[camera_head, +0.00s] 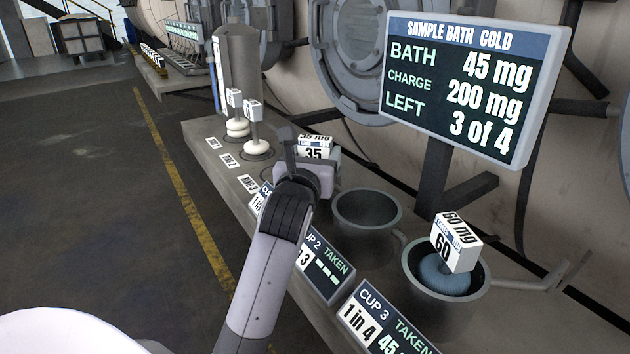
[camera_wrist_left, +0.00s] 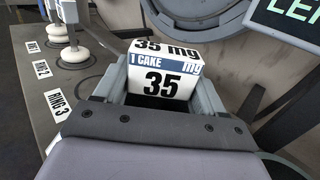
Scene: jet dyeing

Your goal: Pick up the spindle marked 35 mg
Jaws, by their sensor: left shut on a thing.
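The spindle marked 35 mg (camera_head: 314,148) has a white, blue-banded block label reading "1 CAKE" and "35 mg". It also shows in the left wrist view (camera_wrist_left: 163,82), upright between the fingers. My left gripper (camera_head: 309,161) is shut on it, one finger on each side of the label block. It also shows in the left wrist view (camera_wrist_left: 158,92). The spindle's lower part is hidden behind my gripper, so I cannot tell whether it touches the bench. My right gripper is not in view.
Two white spindles (camera_head: 257,147) stand on the bench left of my gripper, by ring labels. An empty-looking cup (camera_head: 366,222) is to the right. Another cup (camera_head: 452,310) holds a spindle marked 60 (camera_head: 455,243). A sign (camera_head: 470,85) overhangs the back.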

